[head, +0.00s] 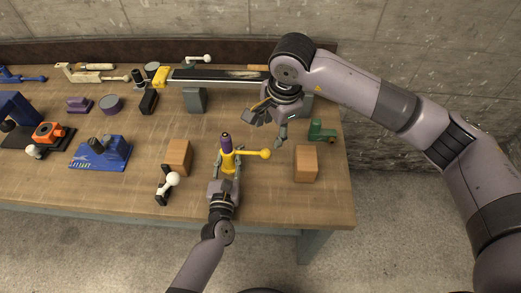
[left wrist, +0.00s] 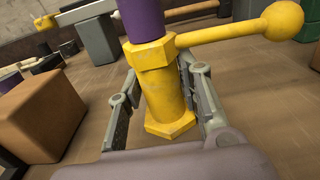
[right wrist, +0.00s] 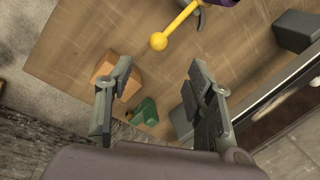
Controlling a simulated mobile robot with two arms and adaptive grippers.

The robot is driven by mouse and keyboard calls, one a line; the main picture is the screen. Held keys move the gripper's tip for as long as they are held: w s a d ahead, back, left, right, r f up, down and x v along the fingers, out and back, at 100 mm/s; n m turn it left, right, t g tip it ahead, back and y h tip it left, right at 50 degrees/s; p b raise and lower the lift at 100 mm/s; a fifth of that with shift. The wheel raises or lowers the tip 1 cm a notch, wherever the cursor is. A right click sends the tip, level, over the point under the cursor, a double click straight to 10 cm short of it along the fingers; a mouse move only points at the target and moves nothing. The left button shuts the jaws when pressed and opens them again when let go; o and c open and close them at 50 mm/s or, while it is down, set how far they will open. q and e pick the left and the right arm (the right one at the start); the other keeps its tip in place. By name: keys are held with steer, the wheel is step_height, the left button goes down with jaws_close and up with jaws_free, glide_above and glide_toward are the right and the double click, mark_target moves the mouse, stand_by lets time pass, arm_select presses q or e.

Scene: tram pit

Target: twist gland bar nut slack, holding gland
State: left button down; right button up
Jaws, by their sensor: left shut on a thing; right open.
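The yellow gland (left wrist: 168,105) stands upright on the table, with a purple rod (left wrist: 141,18) rising from its top. Its yellow bar nut (left wrist: 152,54) sits on top of the body, and the bar runs out to the right to a yellow ball end (head: 265,154). My left gripper (head: 227,170) is shut on the gland's body, one finger on each side, below the nut. My right gripper (head: 266,128) is open and empty above the table, behind the ball end. The ball (right wrist: 158,41) shows beyond its fingers in the right wrist view, apart from them.
Wooden blocks stand left (head: 179,157) and right (head: 305,163) of the gland. A green part (head: 320,131) sits at the right, and a white-knobbed black part (head: 163,189) is front left. A long grey bar (head: 218,76) lies behind. Blue fixtures (head: 101,153) fill the left.

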mark_target(266, 151)
steer(key=f, duration=0.4)
steer(key=w+f, duration=0.1)
steer(key=f, duration=0.2)
steer(key=w+a+f, duration=0.1)
steer(key=f, duration=0.3)
steer(key=shift+a+f, duration=0.1)
steer(key=shift+f, duration=0.25)
steer(key=shift+c, duration=0.3)
steer(key=shift+s, duration=0.1)
jaws_close()
